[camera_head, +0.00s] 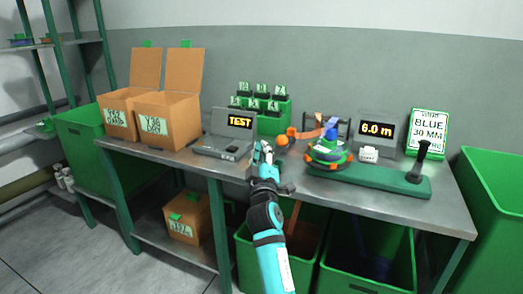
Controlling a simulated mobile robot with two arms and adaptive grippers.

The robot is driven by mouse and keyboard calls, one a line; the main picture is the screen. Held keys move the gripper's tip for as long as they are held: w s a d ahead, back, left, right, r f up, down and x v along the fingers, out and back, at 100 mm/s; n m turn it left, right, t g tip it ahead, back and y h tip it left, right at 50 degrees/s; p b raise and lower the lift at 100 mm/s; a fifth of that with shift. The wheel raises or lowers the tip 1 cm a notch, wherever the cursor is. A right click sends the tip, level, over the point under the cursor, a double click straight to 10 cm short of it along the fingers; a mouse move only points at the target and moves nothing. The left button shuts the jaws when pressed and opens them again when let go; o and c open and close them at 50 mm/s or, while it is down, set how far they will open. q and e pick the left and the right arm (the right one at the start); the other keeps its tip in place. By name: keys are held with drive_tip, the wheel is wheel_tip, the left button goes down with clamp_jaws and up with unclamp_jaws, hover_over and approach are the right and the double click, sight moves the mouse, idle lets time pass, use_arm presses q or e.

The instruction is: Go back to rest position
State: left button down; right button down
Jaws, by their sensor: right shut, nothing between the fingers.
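My right gripper (264,152) is shut and empty. My left gripper is out of view.
Two open cardboard boxes (168,118) stand at the table's left. A green lever base (385,179), a "6.0 m" display (376,130) and a "BLUE 30 MM" sign (427,131) are at the right. Green bins (495,200) stand beside and under the table.

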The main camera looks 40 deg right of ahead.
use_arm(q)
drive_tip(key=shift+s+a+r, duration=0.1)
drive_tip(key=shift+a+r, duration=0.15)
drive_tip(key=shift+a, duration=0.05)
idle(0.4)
